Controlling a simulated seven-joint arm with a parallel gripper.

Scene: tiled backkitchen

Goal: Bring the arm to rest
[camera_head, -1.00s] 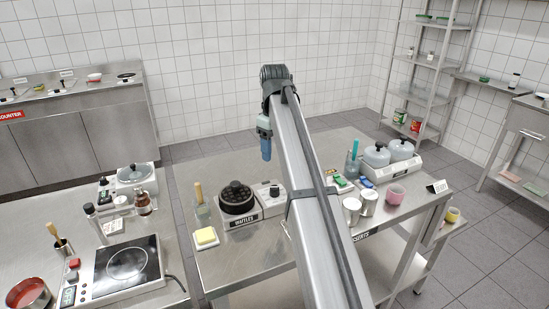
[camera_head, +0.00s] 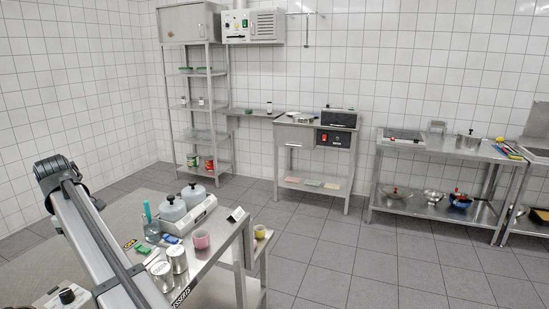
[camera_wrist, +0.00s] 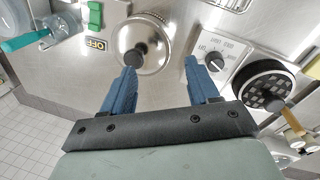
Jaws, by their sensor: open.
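My gripper (camera_wrist: 161,66) shows in the wrist view with its two blue fingers apart and nothing between them. It hangs above the steel table (camera_wrist: 75,75). A round metal lid with a black knob (camera_wrist: 135,60) lies below, near the left fingertip; the gap in height is hard to judge. A box with a dial (camera_wrist: 215,61) is under the right finger, and a black waffle iron (camera_wrist: 272,88) is beyond it to the right. In the head view only my arm's upper links show at the left; the gripper is out of sight there.
A shelf rack (camera_head: 203,130) and side tables (camera_head: 437,146) stand by the wall. The tiled floor (camera_head: 340,250) is clear.

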